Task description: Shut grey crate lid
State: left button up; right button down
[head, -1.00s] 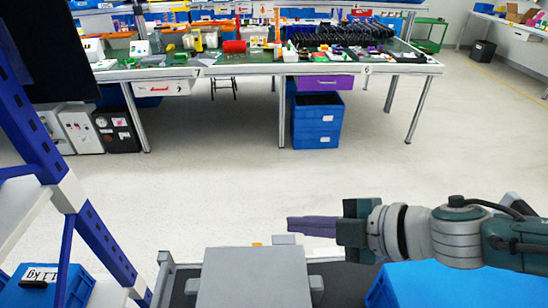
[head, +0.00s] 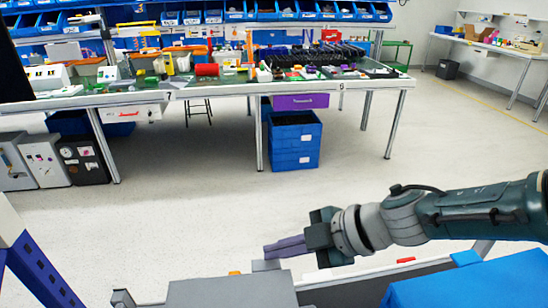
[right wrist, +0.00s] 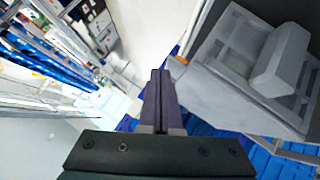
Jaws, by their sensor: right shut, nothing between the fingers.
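A flat grey panel (head: 230,292), which looks like the crate lid, is at the bottom of the head view, cut off by the frame. Whether it is open or shut cannot be told. My right gripper (head: 268,250) comes in from the right, with its purple fingers just past the panel's far right corner. In the right wrist view its fingers (right wrist: 160,78) are together and empty. A large grey ribbed piece (right wrist: 245,65) with a raised block fills the right side there, apart from the fingertips. My left gripper is not in view.
A blue box (head: 475,283) lies at the bottom right, below my right arm. A blue shelf post (head: 40,272) stands at the lower left. A cluttered workbench (head: 215,86) is at the back, with blue bins (head: 294,142) below it. The floor between is clear.

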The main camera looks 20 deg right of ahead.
jog(key=shift+f, duration=0.35)
dwell(0.3)
